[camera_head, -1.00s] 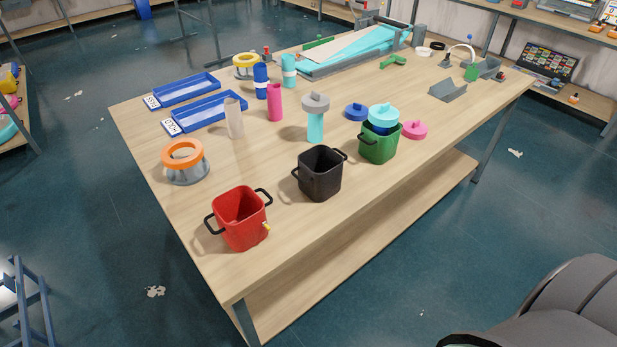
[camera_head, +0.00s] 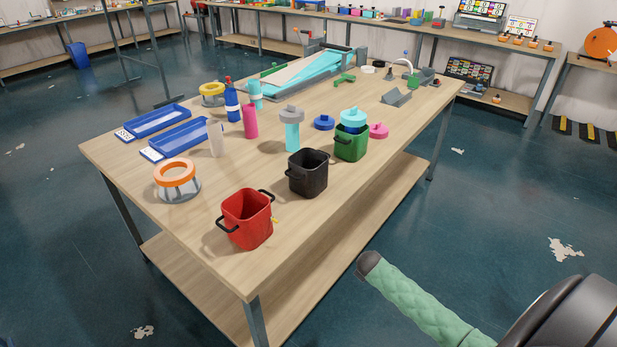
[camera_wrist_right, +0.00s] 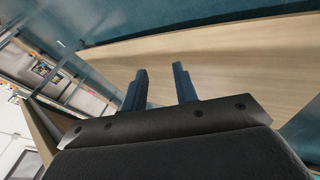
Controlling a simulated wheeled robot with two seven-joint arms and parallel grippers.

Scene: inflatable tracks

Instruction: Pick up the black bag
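The black bag (camera_head: 308,180) is an open-topped, box-shaped container with side handles. It stands upright on the wooden table (camera_head: 235,265), between a red one (camera_head: 247,225) at the front left and a green one (camera_head: 350,148) behind to the right. Nothing holds it. My right gripper (camera_wrist_right: 160,85) shows in the right wrist view with its two dark fingers apart and nothing between them. A wooden surface lies beyond them; the black bag is not in that view. In the head view I cannot make out the right gripper's fingers. My left gripper is not in view.
An orange-ringed stand (camera_head: 176,178) and blue trays (camera_head: 158,120) are to the left. A green padded part (camera_head: 425,300) reaches in at lower right. The floor right of the table is clear.

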